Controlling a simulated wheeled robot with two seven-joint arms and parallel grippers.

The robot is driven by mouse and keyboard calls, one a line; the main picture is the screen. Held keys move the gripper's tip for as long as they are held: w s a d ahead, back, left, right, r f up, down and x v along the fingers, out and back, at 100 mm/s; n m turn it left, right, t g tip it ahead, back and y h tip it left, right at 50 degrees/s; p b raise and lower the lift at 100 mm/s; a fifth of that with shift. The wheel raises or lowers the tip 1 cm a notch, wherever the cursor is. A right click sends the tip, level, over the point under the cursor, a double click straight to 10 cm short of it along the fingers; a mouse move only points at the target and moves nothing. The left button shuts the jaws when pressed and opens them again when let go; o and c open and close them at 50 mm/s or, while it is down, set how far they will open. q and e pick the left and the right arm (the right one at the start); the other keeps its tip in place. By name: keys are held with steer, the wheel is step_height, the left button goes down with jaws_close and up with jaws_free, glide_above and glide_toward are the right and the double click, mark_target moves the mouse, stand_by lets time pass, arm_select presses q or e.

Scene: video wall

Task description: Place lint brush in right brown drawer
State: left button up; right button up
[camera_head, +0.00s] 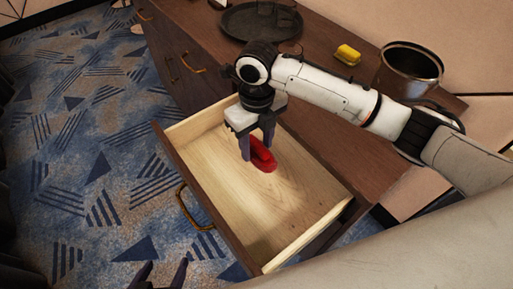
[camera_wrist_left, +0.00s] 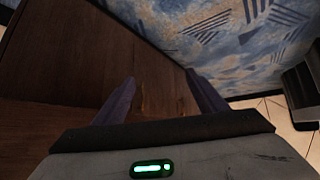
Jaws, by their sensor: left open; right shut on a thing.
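The red lint brush (camera_head: 263,157) is between the fingers of my right gripper (camera_head: 257,150), which is shut on it. The gripper points down inside the open brown drawer (camera_head: 300,196), which has a pale wooden inside. The brush is low over the drawer's bottom; I cannot tell whether it touches. The fingers hide part of the brush. My left gripper (camera_head: 165,270) is open and empty at the bottom edge of the head view, outside the drawer's front. In the left wrist view, its spread fingers (camera_wrist_left: 163,88) face dark brown wood and the carpet.
The brown cabinet top holds a dark round tray (camera_head: 258,20), a yellow sponge-like block (camera_head: 347,54) and a metal pot (camera_head: 408,70). Closed drawers with brass handles (camera_head: 192,64) lie farther left along the cabinet. Blue patterned carpet (camera_head: 75,150) is clear in front.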

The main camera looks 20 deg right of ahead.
mark_target(258, 157)
steer(key=f, duration=0.4)
steer(key=shift+s+f, duration=0.35)
steer(key=shift+w+f, duration=0.1)
steer(key=shift+f, duration=2.25)
steer(key=shift+f, duration=0.1)
steer(key=o, duration=1)
step_height(258, 157, up, 12)
steer(key=shift+r, duration=0.15)
